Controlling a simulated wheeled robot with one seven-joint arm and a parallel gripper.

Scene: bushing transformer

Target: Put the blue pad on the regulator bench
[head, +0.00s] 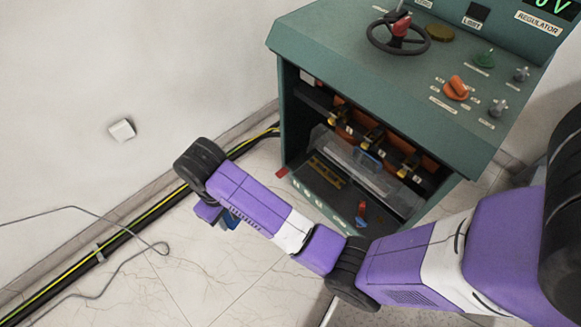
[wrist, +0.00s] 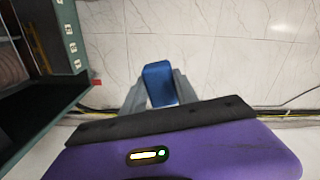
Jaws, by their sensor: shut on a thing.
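My gripper (wrist: 160,94) is shut on the blue pad (wrist: 158,80), which sits between the two grey fingers in the wrist view. In the head view, a bit of blue (head: 230,220) shows under my purple arm, left of the bench. The rest of the gripper is hidden there by my arm. The regulator bench (head: 355,75) is a green cabinet with a sloped control top, at the upper right of the head view. Its green side also shows at the left of the wrist view (wrist: 72,40). The pad is held over the floor, apart from the bench.
Black and yellow-green cables (head: 120,238) run along the wall's foot.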

